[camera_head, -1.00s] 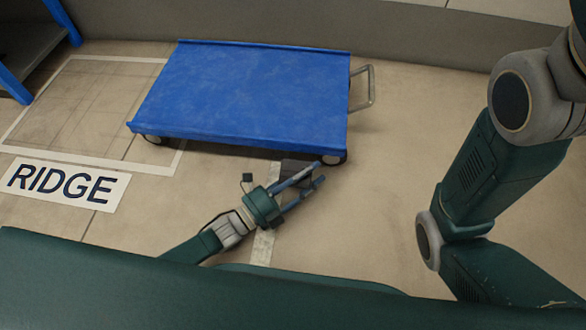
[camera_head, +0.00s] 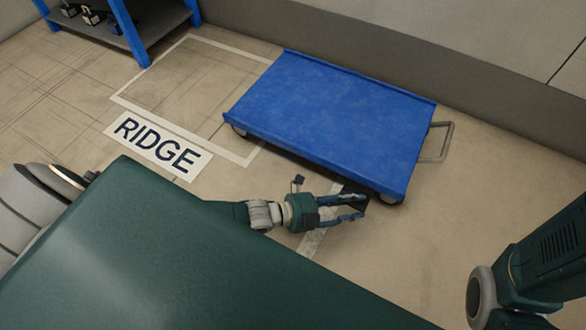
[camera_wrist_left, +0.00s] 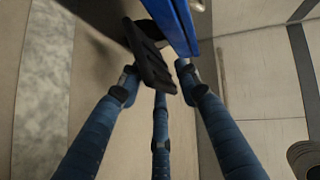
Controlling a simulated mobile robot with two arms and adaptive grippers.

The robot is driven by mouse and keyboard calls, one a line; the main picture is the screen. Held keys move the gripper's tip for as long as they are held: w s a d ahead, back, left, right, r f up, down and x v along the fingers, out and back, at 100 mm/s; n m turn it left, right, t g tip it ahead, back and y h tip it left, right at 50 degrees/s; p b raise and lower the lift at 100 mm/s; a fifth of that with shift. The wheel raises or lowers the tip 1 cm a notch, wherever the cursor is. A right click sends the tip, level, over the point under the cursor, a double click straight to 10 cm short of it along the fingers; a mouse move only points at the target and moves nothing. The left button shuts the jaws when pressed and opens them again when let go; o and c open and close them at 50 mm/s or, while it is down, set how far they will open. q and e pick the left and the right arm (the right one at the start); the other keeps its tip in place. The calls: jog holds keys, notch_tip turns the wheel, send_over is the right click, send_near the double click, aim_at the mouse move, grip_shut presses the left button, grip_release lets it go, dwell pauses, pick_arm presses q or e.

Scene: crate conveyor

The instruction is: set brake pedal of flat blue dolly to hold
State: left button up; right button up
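The flat blue dolly (camera_head: 330,120) stands on the floor, its grey handle (camera_head: 447,142) at the right end. The black brake pedal (camera_wrist_left: 150,62) sticks out beneath the dolly's near edge, close to the right front wheel (camera_head: 390,199). My left gripper (camera_head: 360,207) is low at that corner with its blue fingers apart. In the left wrist view the pedal lies at and between the fingertips, below the blue deck edge (camera_wrist_left: 174,18). I cannot tell whether a finger touches it, nor whether it is up or down. My right gripper is out of view.
A white-outlined floor bay (camera_head: 180,95) lies left of the dolly, with a RIDGE floor label (camera_head: 158,147) in front. A blue-framed shelf (camera_head: 140,35) stands at the back left. A grey wall runs behind the dolly. The floor to the right is clear.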

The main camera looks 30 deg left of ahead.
pick_arm(q)
jog(key=d+r+p+v, duration=0.1)
jog(key=p+v, duration=0.2)
jog(key=v, duration=0.3)
jog(key=d+r+n+g+y+p, duration=0.1)
jog(key=d+r+n+y+p, duration=0.15)
jog(key=d+n, duration=0.35)
jog(key=a+r+n+y+p, duration=0.4)
jog(key=a+r+n+p, duration=0.45)
jog(key=p, duration=1.05)
jog(key=s+a+r+n+g+y+p, duration=0.1)
jog(key=s+a+r+n+p, duration=0.4)
jog(key=p, duration=1.1)
jog(key=s+y, duration=0.1)
jog(key=s, duration=0.2)
jog(key=shift+a+p, duration=0.3)
jog(key=shift+a, duration=0.1)
jog(key=shift+s+r+y, duration=0.1)
jog(key=shift+r+y, duration=0.05)
jog(key=shift+y, duration=0.1)
